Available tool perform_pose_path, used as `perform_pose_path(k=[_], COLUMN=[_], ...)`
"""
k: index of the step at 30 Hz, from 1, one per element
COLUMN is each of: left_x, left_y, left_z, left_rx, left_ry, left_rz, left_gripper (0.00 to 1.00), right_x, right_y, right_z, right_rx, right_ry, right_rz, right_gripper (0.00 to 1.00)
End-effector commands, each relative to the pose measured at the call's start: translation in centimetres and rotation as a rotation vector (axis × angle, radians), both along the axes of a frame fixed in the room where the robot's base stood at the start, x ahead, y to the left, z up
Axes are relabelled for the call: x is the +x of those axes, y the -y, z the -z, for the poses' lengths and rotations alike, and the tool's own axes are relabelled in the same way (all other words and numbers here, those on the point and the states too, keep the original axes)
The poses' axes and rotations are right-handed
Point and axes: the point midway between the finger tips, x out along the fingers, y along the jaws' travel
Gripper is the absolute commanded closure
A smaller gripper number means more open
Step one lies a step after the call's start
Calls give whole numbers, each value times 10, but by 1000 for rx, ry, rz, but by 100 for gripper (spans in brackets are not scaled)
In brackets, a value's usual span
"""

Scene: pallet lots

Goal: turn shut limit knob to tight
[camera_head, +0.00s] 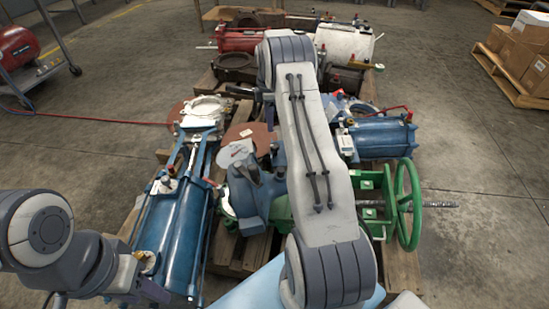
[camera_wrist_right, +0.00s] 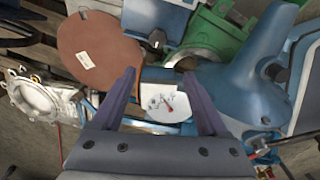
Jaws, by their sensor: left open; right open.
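The plate also shows in the head view (camera_head: 235,152), left of my right arm. I cannot read its marks or make out a separate knob. My right gripper is not clear in the head view. My left gripper (camera_head: 150,290) is at the lower left, open, beside a long blue cylinder (camera_head: 172,230).
A brown disc (camera_wrist_right: 98,50) and a blue cone-shaped housing (camera_wrist_right: 250,65) flank the plate. A green handwheel (camera_head: 408,205) stands on the right, and a white flange (camera_head: 207,110) lies at the far left. The parts crowd a wooden pallet (camera_head: 240,250). Open concrete floor lies on both sides.

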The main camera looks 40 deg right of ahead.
Motion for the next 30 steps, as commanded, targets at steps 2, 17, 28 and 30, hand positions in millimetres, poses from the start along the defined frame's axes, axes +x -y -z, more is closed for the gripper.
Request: perform_pose_path(k=[2,17,28,30], left_x=[0,0,0,0], left_y=[0,0,0,0], left_z=[12,43,66,66], left_rx=[-1,-1,0,0], left_ry=[1,1,0,0], left_rz=[0,0,0,0], left_gripper=[50,50,50,50], right_x=[-3,-6,-5,-5], right_y=[16,22,22,22], right_z=[19,81,128,128], right_rx=[-2,0,-2,-2], right_ry=[0,-4,0,0], right_rz=[-7,-17,-16,-16], right_gripper=[24,24,24,24])
